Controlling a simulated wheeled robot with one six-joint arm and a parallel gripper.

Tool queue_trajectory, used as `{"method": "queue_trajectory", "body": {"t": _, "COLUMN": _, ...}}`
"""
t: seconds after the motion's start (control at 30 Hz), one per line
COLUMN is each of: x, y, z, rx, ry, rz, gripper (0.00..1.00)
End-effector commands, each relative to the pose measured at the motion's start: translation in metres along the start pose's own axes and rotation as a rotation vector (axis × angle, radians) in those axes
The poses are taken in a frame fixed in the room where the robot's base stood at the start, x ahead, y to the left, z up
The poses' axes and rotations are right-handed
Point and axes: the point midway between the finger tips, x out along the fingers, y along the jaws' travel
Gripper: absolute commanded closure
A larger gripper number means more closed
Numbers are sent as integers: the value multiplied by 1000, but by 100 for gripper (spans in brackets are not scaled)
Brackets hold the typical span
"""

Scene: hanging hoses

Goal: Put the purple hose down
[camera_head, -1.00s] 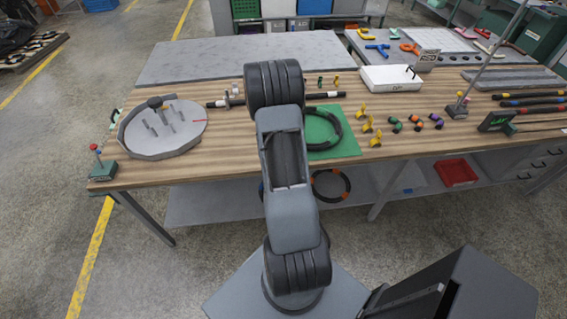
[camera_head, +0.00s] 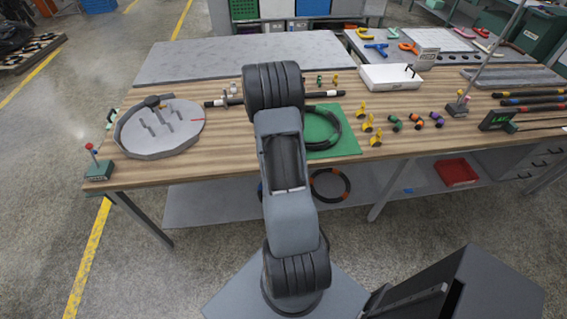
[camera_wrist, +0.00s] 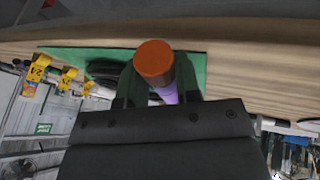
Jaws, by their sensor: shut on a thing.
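In the wrist view the purple hose (camera_wrist: 169,95) shows as a short purple length behind a round orange end (camera_wrist: 154,62) facing the camera. My gripper (camera_wrist: 160,84) is shut on it, with a dark green finger on each side. The rest of the hose is hidden. A green mat (camera_wrist: 70,53) lies behind the gripper in the wrist view. In the head view my arm hides the gripper and the purple hose. The mat (camera_head: 345,145) there carries a black coiled hose (camera_head: 335,122).
The wooden bench (camera_head: 235,155) holds a grey round fixture (camera_head: 185,138) at left and a dark bar (camera_head: 325,94) behind my arm. Yellow clips (camera_head: 367,123) stand right of the mat. A white box (camera_head: 390,78) sits behind them. Bare wood lies between fixture and mat.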

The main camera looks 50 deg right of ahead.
Motion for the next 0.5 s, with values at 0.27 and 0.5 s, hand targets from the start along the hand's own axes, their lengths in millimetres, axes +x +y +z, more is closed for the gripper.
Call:
{"method": "queue_trajectory", "body": {"t": 0.27, "x": 0, "y": 0, "z": 0, "rx": 0, "ry": 0, "rz": 0, "gripper": 57}}
{"method": "queue_trajectory", "body": {"t": 0.5, "x": 0, "y": 0, "z": 0, "rx": 0, "ry": 0, "rz": 0, "gripper": 44}}
